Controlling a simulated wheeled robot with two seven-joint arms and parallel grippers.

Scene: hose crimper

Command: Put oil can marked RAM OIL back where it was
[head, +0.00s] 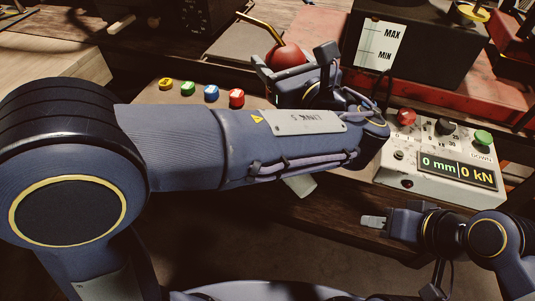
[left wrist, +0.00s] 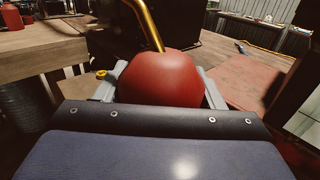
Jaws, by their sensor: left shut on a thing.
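The red oil can (head: 287,56) has a round body and a thin brass spout that leans up and left in the head view. My left gripper (head: 293,68) is shut on it, with one finger on each side of the body. In the left wrist view, the can (left wrist: 162,78) sits between the pale fingers of my left gripper (left wrist: 160,92). Its base is hidden by my gripper, and no marking on it can be read. My right gripper (head: 373,221) is at the lower right, apart from the can, below the control box; its finger gap cannot be made out.
A control box (head: 440,190) with a red and a green button reads 0 mm and 0 kN. A dark tank with a MAX/MIN gauge (head: 380,45) stands right of the can. Yellow, green, blue and red (head: 236,98) knobs line the bench edge. Another red object (left wrist: 12,17) stands far left.

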